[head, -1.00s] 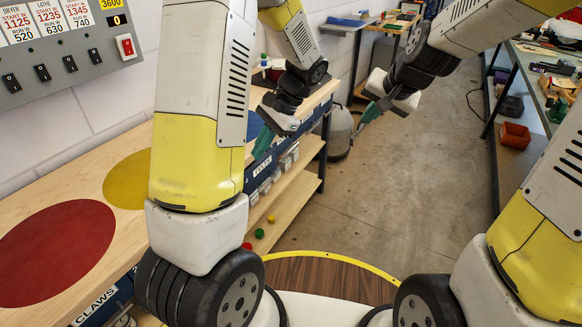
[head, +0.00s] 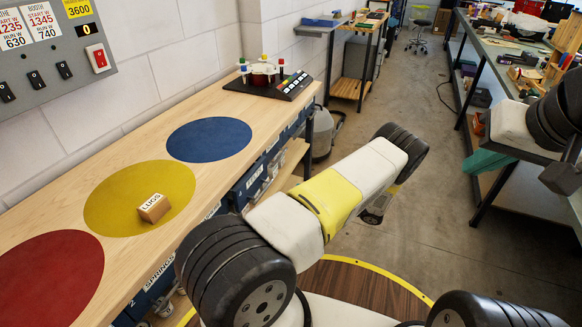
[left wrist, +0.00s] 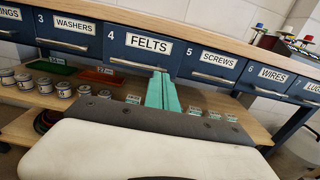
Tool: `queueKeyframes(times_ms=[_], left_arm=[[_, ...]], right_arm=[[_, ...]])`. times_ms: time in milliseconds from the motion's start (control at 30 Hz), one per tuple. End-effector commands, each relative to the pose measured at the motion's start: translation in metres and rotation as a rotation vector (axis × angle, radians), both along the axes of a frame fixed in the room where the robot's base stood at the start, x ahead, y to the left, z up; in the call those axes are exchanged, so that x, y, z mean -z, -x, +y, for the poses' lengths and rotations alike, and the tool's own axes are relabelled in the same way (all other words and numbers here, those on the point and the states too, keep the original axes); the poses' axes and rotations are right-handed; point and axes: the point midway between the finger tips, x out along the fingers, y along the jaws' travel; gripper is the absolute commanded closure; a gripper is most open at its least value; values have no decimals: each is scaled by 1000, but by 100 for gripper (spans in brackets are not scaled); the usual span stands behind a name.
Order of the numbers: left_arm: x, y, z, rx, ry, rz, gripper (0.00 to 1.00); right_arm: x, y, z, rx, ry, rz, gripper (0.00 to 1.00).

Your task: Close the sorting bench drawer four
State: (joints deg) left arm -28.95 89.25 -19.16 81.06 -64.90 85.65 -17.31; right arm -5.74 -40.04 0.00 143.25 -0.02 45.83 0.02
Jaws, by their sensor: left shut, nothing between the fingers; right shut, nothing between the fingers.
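Drawer four (left wrist: 120,52), blue with a "4" and a FELTS label, is in the left wrist view between drawers three and five. Its front looks about level with its neighbours, but I cannot tell whether a small gap is left. My left gripper (left wrist: 163,92) is shut and empty, its green fingers pointing at the lower right of that drawer's front and overlapping the end of its handle. I cannot tell whether they touch. In the head view the left fingers are hidden. My right gripper (head: 487,161) is shut and empty at the right, away from the bench.
The wooden bench top (head: 120,160) carries red, yellow and blue discs; a LUGS block (head: 154,207) sits on the yellow one. Under the drawers, a shelf holds tins (left wrist: 62,90) and trays (left wrist: 100,76). A grey table (head: 490,80) stands at the right, with open floor between.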

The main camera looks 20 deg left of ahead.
Motion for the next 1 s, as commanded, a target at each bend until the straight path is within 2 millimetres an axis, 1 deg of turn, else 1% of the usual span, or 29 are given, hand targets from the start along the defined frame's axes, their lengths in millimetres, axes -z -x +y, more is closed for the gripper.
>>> queueKeyframes(times_ms=[167, 267, 500, 600, 700, 833, 1000], left_arm=[[1, -1, 17, 0, -3, 3, 100], [1, -2, 36, -3, -3, 4, 100], [1, -6, 88, -2, -2, 3, 100], [1, -8, 107, -2, -1, 2, 100], [1, -9, 122, -2, -1, 2, 100], [1, -10, 134, -2, -1, 2, 100], [1, -11, 139, 1, 0, 2, 100]], right_arm=[[0, 1, 0, 0, 1, 0, 100], [0, 1, 0, -1, 1, 0, 100], [0, 0, 0, 0, 0, -1, 100], [0, 0, 0, 0, 0, -1, 100], [0, 0, 0, 0, 0, -1, 100], [0, 0, 0, 0, 0, -1, 100], [0, 0, 0, 0, 0, -1, 100]])
